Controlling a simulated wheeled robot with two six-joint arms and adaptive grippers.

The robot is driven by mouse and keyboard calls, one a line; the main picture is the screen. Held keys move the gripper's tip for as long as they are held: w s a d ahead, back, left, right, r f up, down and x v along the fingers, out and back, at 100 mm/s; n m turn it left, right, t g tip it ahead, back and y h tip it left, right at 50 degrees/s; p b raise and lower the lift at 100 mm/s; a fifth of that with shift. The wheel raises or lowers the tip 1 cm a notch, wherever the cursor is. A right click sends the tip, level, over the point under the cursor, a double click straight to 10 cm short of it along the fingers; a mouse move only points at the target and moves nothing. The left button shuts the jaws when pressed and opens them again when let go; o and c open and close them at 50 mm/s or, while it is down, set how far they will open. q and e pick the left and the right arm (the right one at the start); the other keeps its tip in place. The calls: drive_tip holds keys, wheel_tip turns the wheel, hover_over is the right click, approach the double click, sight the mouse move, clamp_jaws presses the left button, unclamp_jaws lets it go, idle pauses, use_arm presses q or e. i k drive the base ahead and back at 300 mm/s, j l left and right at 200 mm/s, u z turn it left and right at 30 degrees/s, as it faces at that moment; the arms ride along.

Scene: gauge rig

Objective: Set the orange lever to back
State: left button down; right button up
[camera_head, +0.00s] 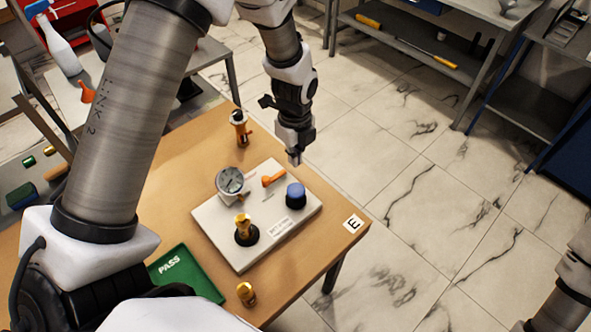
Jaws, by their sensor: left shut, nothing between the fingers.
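The orange lever (273,177) sits on the white gauge panel (225,238), between the round dial gauge (230,180) and a blue knob (296,194). Its orange handle points up and to the right in the picture. My left gripper (294,161) is shut and empty, fingertips pointing down. It appears just above and to the right of the lever's end, apart from it in the picture; the exact height gap is hard to judge. Part of my right arm (570,285) shows at the lower right edge, but its gripper is out of view.
A brass and black fitting (239,125) stands behind the panel. A green PASS mat (186,272) and a small brass piece (246,293) lie in front. The wooden table's right edge is close to the panel.

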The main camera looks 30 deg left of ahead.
sight(267, 181)
drive_tip(key=k+l, duration=0.7)
drive_tip(key=k, duration=0.2)
